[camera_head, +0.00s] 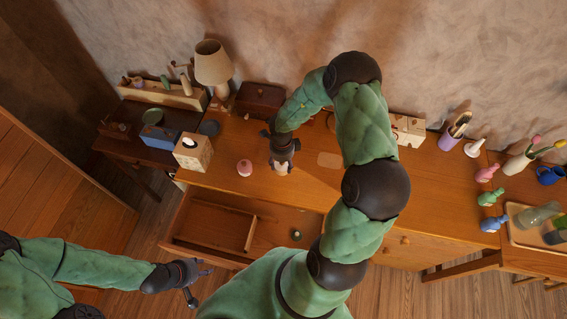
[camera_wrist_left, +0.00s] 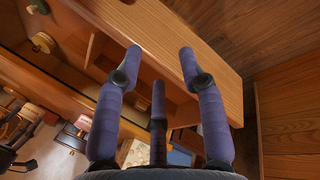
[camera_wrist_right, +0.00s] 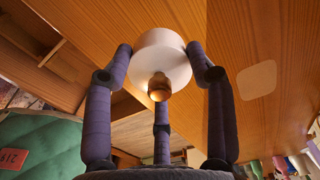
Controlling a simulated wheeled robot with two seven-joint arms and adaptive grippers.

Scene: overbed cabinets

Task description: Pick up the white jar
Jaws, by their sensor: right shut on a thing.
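The white jar (camera_wrist_right: 163,58), with a round pale top and a gold knob, sits between the fingers of my right gripper (camera_wrist_right: 163,62) in the right wrist view. The fingers press on its sides. In the head view the jar (camera_head: 281,169) is mostly hidden under my right gripper (camera_head: 282,163), over the desk top. I cannot tell whether its base touches the desk. My left gripper (camera_head: 203,270) is open and empty in front of the open drawer. Its spread fingers also show in the left wrist view (camera_wrist_left: 160,62).
A tissue box (camera_head: 193,151), lamp (camera_head: 212,64) and brown box (camera_head: 260,99) are left and behind. The open drawer (camera_head: 215,226) juts out in front. Several vases and bottles stand right.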

